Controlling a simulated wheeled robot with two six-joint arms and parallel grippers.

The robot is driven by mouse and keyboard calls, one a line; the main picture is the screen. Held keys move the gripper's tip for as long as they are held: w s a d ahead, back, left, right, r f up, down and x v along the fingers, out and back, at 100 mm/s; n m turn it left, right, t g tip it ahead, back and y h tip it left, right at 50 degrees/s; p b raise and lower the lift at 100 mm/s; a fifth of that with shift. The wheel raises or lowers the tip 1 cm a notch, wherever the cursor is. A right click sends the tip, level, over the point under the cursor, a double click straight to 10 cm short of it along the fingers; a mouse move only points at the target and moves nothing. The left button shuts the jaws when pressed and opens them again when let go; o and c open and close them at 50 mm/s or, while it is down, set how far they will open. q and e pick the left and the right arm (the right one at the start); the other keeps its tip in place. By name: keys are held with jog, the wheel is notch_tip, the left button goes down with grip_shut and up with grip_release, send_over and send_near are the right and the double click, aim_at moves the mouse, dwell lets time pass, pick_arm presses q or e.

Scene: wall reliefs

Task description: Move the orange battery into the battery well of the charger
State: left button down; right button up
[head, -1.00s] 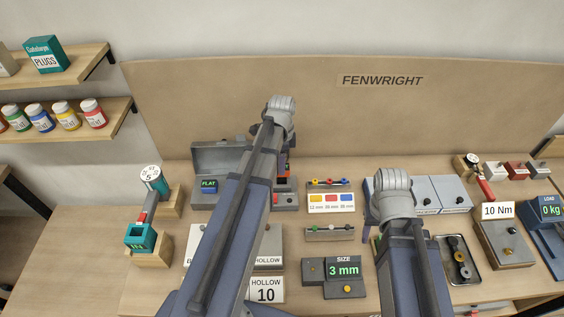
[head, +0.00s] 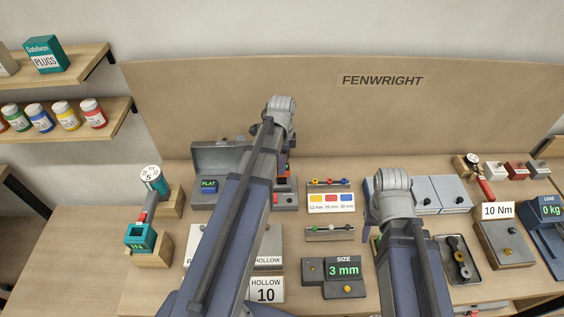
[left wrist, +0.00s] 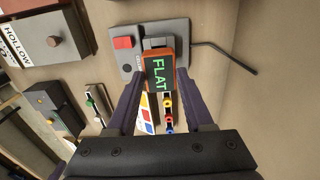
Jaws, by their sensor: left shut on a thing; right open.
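The orange battery (left wrist: 150,83) has a dark face reading FLAT in green and is held between the fingers of my left gripper (left wrist: 160,80). In the left wrist view it overlaps the near edge of the grey charger (left wrist: 178,32), which has a red square on it. I cannot tell whether the battery touches the charger or is above it; the well is not clearly visible. In the head view my left arm covers most of the charger (head: 286,198) and the battery. My right gripper (head: 392,205) is open at the centre right, its fingers mostly hidden by its own wrist.
A grey unit (head: 218,155) with a blue FLAT block (head: 208,186) stands left of the charger. A rack with coloured plugs (head: 328,183) stands to its right. The SIZE display box (head: 335,278) and HOLLOW box (head: 268,260) are nearer. The back panel (head: 220,95) rises behind.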

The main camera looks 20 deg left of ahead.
pick_arm(q)
jog(key=shift+f+b, duration=2.25)
jog(key=shift+f, duration=0.05)
jog(key=shift+c, duration=1)
grip_release()
jog(key=shift+r, duration=0.1)
notch_tip(320, 180, up, 8)
jog(key=p, duration=0.8)
